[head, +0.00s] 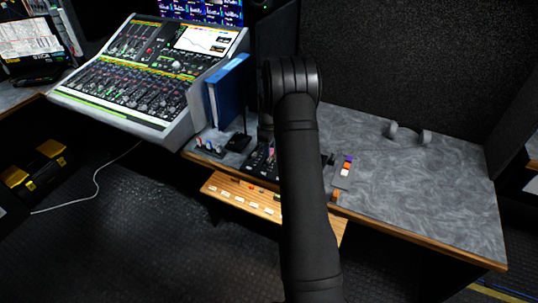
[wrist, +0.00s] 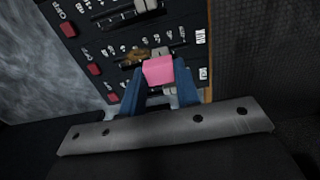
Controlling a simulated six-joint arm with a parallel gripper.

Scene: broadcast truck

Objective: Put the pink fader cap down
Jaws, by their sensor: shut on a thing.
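In the wrist view the pink fader cap (wrist: 158,70) is between the blue fingertips of my gripper (wrist: 160,82), which is shut on it. Behind the cap is a black fader panel (wrist: 112,50) with red buttons, white markings and pale fader caps. The pink cap overlaps the panel in the picture; I cannot tell whether it touches it. In the head view my dark arm crosses the desk and hides the gripper and the pink cap. Part of a black panel (head: 262,158) shows left of the arm.
A strip of purple, orange and white caps (head: 346,167) lies right of my arm. A blue binder (head: 228,95) and a mixing console (head: 150,75) stand left. Headphones (head: 410,133) lie at the back right. The grey desk (head: 425,185) is clear at right. A wooden shelf (head: 235,190) juts out in front.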

